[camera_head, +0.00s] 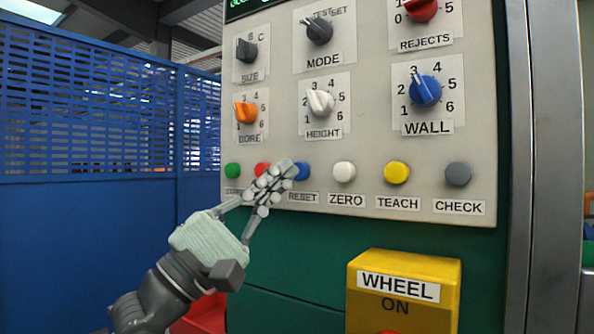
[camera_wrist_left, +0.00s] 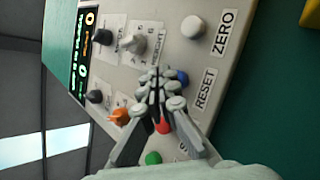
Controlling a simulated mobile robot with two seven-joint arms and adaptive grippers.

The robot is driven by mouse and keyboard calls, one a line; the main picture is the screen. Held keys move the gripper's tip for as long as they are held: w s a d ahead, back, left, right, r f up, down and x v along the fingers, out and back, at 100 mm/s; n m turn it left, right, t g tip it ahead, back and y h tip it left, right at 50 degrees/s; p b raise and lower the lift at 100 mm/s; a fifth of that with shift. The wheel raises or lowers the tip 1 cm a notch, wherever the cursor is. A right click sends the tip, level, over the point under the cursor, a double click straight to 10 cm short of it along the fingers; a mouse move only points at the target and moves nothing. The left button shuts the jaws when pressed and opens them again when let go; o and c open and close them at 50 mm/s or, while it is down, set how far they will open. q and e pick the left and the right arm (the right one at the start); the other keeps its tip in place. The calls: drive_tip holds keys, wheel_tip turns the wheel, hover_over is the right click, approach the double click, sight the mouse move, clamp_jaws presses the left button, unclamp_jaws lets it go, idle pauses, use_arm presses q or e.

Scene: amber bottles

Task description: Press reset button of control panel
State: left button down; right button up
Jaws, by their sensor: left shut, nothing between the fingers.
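The control panel (camera_head: 375,180) is a light grey board with a row of coloured buttons along its lower edge. The blue button (camera_head: 303,171) above the RESET label (camera_head: 303,197) is partly covered by my left gripper (camera_head: 284,170) in the head view. In the left wrist view the blue button (camera_wrist_left: 181,77) shows just beyond the fingertips of my left gripper (camera_wrist_left: 158,78), near the RESET label (camera_wrist_left: 205,90). The left gripper is shut and empty, its tips close to the blue button. I cannot tell whether they touch it. My right gripper is not in view.
A red button (camera_head: 261,169) lies left of the blue one, partly behind the fingers. A white ZERO button (camera_head: 344,172) is to its right. Rotary knobs, including an orange one (camera_head: 245,113), sit above. A yellow WHEEL box (camera_head: 403,277) stands out below the panel.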

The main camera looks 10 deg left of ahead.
use_arm(q)
drive_tip(key=s, duration=0.1)
drive_tip(key=s+a, duration=0.1)
drive_tip(key=s, duration=0.2)
drive_tip(key=shift+s+a, duration=0.35)
drive_tip(key=shift+a, duration=0.05)
idle(0.8)
